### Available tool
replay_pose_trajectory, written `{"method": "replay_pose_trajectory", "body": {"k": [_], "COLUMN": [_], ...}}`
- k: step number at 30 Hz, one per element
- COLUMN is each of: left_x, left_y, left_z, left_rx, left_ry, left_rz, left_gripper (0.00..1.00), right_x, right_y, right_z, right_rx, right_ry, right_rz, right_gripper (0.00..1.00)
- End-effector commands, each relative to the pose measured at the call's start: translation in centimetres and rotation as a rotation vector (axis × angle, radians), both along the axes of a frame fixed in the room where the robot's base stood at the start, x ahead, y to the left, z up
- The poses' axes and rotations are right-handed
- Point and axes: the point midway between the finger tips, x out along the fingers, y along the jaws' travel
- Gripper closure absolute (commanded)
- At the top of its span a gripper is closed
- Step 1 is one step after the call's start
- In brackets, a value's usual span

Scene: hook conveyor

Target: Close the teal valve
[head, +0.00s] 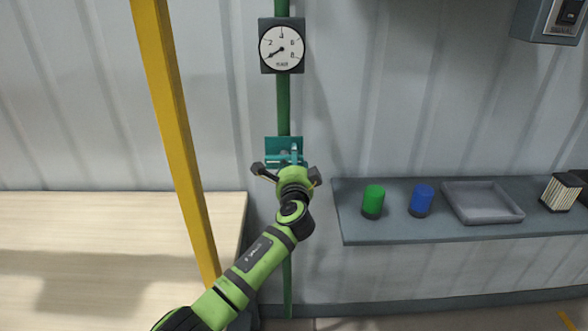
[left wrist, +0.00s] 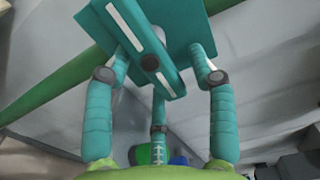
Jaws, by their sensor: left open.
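The teal valve (head: 285,147) is mounted on the vertical green pipe, below the gauge. In the left wrist view it is a teal plate (left wrist: 198,22) with a bar-like handle (left wrist: 134,50) carrying white stripes and a dark centre. My left gripper (head: 287,170) is directly in front of the valve and hides its lower part. In the left wrist view its fingers (left wrist: 160,62) are spread, with the handle between their tips. I cannot tell whether they touch it. My right gripper is not in view.
A gauge (head: 282,46) sits on the green pipe (head: 283,105). A yellow post (head: 172,115) stands left of the valve, by a wooden table (head: 90,225). The shelf (head: 385,232) at right holds a green can (head: 373,198), a blue can (head: 421,197) and a grey tray (head: 482,217).

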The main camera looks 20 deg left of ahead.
Motion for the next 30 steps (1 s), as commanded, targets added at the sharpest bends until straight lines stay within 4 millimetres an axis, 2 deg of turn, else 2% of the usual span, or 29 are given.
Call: {"method": "replay_pose_trajectory", "body": {"k": [5,19,24,30], "left_x": [-1.7,-9.7,-11.1,-11.4], "left_y": [-0.5,-2.9,-3.2,-3.2], "left_z": [-0.2,-0.1,-0.1,0.0], "left_rx": [-0.001,0.0,0.003,0.003], "left_ry": [0.0,0.001,0.001,0.001], "left_rz": [-0.002,-0.003,0.0,0.0], "left_gripper": [0.43,0.43,0.43,0.43], "right_x": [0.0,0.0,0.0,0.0], "right_y": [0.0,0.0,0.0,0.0], "right_z": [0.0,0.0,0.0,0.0], "right_rx": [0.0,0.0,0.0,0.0], "right_ry": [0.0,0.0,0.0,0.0], "right_rz": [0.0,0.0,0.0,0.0], "right_gripper": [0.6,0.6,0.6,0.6]}}
